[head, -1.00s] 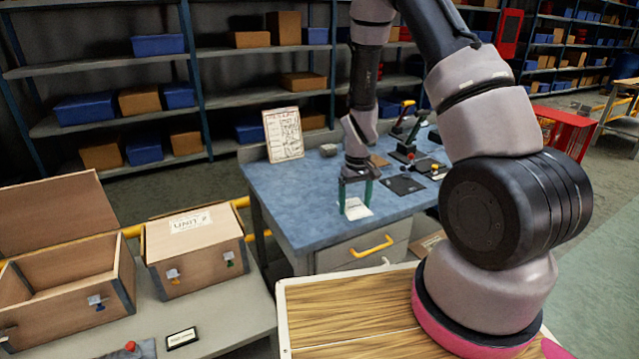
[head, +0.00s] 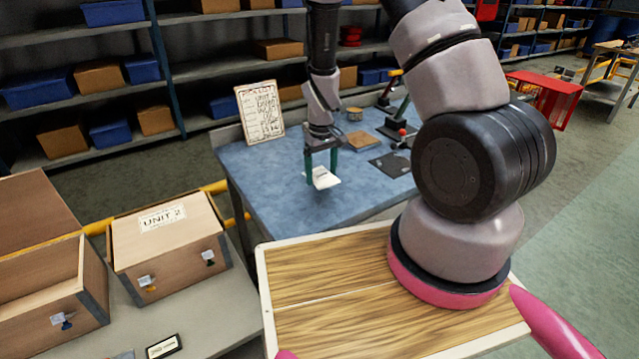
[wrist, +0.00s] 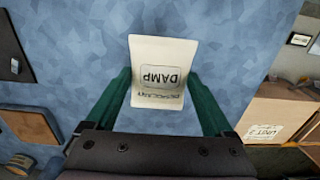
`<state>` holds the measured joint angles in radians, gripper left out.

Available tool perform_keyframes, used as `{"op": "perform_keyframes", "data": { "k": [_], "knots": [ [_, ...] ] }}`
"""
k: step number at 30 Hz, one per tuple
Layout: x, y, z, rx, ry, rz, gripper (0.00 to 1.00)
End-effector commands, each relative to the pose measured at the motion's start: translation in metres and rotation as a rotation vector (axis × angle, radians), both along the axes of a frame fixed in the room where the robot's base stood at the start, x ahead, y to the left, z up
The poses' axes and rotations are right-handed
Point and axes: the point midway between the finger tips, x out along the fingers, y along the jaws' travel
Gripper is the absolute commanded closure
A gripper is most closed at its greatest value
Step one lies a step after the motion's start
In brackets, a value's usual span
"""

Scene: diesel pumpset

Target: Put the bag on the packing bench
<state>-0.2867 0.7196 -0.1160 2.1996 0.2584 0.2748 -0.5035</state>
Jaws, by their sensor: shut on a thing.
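A small white bag (head: 325,180) hangs between the green fingers of my gripper (head: 321,172). In the wrist view the bag (wrist: 163,65) has a label reading "DAMP", upside down, and the gripper (wrist: 162,82) has a finger on each side of it. My gripper is shut on the bag. In the head view it is over the blue-topped bench (head: 270,190), near its front part. The gap below the bag is hard to judge. A grey bench (head: 215,310) at lower left carries wooden crates; no sign tells which bench is the packing bench.
A closed crate marked "UNIT 2" (head: 165,250) and an open crate (head: 50,290) stand on the grey bench. A paper board (head: 260,112), a tin (head: 354,114), a dark pad (head: 390,165) and levers (head: 405,125) are on the blue bench. Shelves stand behind.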

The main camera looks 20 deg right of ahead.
Motion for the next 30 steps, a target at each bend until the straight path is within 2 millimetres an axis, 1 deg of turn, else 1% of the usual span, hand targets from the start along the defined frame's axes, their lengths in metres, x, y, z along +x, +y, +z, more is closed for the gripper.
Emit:
{"op": "perform_keyframes", "data": {
  "k": [4, 7, 10, 21, 22, 23, 30],
  "knots": [
    [-0.001, 0.000, -0.014, 0.000, 0.003, -0.001, 0.74],
    [-0.001, 0.000, -0.030, 0.000, 0.004, -0.001, 0.74],
    [0.000, 0.000, -0.042, 0.000, 0.002, -0.001, 0.74],
    [0.000, 0.000, -0.046, 0.001, 0.000, 0.000, 0.74],
    [0.000, 0.000, -0.045, 0.001, 0.000, 0.000, 0.02],
    [0.000, 0.000, -0.045, 0.001, 0.000, 0.000, 0.00],
    [0.000, 0.000, -0.044, 0.000, -0.001, 0.000, 0.00]
  ]
}}
